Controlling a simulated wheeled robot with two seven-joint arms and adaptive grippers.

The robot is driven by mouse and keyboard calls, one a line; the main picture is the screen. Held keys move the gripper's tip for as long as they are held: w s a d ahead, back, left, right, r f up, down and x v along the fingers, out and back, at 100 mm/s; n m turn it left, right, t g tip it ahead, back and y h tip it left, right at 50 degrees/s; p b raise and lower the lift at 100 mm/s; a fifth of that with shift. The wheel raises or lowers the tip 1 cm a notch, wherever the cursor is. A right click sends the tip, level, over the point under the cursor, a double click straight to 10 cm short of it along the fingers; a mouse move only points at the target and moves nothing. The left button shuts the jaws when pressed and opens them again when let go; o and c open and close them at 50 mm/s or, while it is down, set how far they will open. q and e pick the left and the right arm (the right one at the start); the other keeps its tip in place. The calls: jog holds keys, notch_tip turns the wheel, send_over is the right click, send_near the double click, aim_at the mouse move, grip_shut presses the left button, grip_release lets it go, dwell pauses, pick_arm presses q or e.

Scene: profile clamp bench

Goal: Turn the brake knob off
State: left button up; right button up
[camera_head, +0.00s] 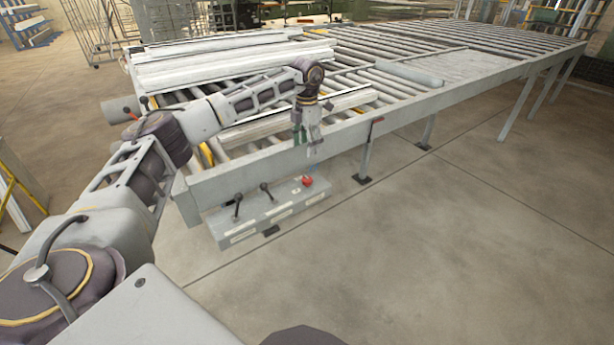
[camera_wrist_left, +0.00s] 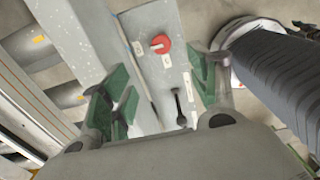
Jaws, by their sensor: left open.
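The brake knob (camera_head: 307,181) is a small red knob on the right end of the grey control box (camera_head: 258,222) fixed below the bench's front rail. In the left wrist view the red knob (camera_wrist_left: 160,44) has a pale bar across it, with small white labels beside it. My left gripper (camera_head: 314,150) hangs above and near the knob, pointing down. In the left wrist view its green-padded fingers (camera_wrist_left: 158,98) are apart, with nothing between them; the knob shows beyond them. They do not touch the knob. My right gripper is not in view.
Two black levers (camera_head: 266,188) stand on the box left of the knob. The roller bench (camera_head: 400,104) carries long pale profiles (camera_head: 225,65). The floor (camera_head: 450,250) in front is clear.

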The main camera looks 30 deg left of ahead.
aim_at(307, 177)
pick_arm(q)
notch_tip(307, 177, down, 12)
jog(key=shift+r+p, duration=0.1)
jog(key=shift+p, duration=0.45)
jog(key=shift+f, duration=0.8)
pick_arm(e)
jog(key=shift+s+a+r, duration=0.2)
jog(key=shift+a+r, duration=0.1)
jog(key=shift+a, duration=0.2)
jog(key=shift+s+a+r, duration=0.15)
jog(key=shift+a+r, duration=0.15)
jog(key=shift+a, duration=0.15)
pick_arm(q)
jog(key=shift+c, duration=0.2)
jog(key=c, duration=1.1)
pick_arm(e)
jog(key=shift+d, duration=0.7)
